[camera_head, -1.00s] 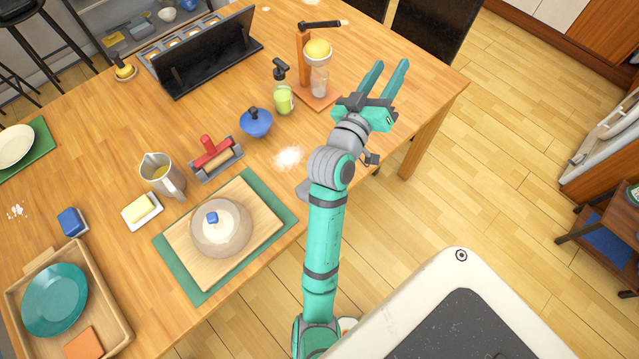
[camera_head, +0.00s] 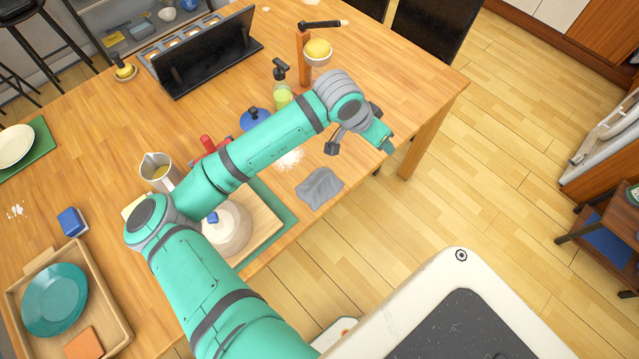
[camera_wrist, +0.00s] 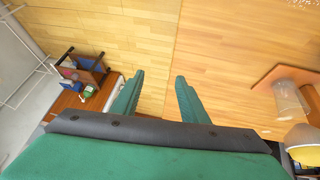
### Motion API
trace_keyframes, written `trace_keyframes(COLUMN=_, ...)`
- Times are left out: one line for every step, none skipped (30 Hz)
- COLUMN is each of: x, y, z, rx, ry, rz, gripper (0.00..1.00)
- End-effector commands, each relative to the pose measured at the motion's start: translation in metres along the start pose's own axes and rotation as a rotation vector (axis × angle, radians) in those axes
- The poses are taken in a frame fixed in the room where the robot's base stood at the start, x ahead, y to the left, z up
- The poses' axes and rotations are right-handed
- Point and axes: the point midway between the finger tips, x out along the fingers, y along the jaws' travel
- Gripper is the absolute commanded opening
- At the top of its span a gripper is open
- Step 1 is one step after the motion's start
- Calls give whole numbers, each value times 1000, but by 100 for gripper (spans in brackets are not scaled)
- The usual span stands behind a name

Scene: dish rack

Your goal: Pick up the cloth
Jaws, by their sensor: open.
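The grey cloth (camera_head: 319,188) lies crumpled on the wooden table, close to its right front edge, next to the green mat. The cloth does not show in the wrist view.
A lidded pot (camera_head: 228,232) on a board stands left of the cloth, partly behind my arm. A white powdery patch (camera_head: 290,159) lies just above the cloth. A dripper stand (camera_head: 304,60), spray bottle (camera_head: 281,85) and blue pot (camera_head: 254,118) stand farther back.

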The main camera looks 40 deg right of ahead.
Motion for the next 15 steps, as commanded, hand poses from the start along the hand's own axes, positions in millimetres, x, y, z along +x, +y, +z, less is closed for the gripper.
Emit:
trace_keyframes(x=-4, y=-13, z=20, rx=4, ry=-81, rz=-28, gripper=40)
trace_keyframes(x=-7, y=-19, z=32, rx=3, ry=-126, rz=-40, gripper=40)
trace_keyframes(x=-11, y=-26, z=47, rx=1, ry=-184, rz=-55, gripper=40)
trace_keyframes(x=-14, y=-32, z=58, rx=-1, ry=-225, rz=-66, gripper=40)
trace_keyframes(x=-18, y=-37, z=68, rx=-4, ry=-265, rz=-77, gripper=40)
trace_keyframes(x=-24, y=-43, z=80, rx=-9, ry=-313, rz=-90, gripper=40)
trace_keyframes(x=-28, y=-48, z=89, rx=-13, ry=-347, rz=-101, gripper=40)
trace_keyframes(x=-32, y=-52, z=97, rx=-17, ry=-377, rz=-108, gripper=40)
trace_keyframes(x=-37, y=-57, z=106, rx=-23, ry=-412, rz=-120, gripper=40)
trace_keyframes(x=-40, y=-60, z=112, rx=-27, ry=-436, rz=-127, gripper=40)
trace_keyframes(x=-44, y=-63, z=118, rx=-30, ry=-455, rz=-132, gripper=40)
trace_keyframes(x=-48, y=-66, z=124, rx=-34, ry=-477, rz=-138, gripper=40)
trace_keyframes(x=-50, y=-67, z=127, rx=-37, ry=-490, rz=-142, gripper=40)
trace_keyframes(x=-51, y=-69, z=130, rx=-39, ry=-501, rz=-145, gripper=40)
trace_keyframes(x=-52, y=-70, z=133, rx=-41, ry=-511, rz=-148, gripper=40)
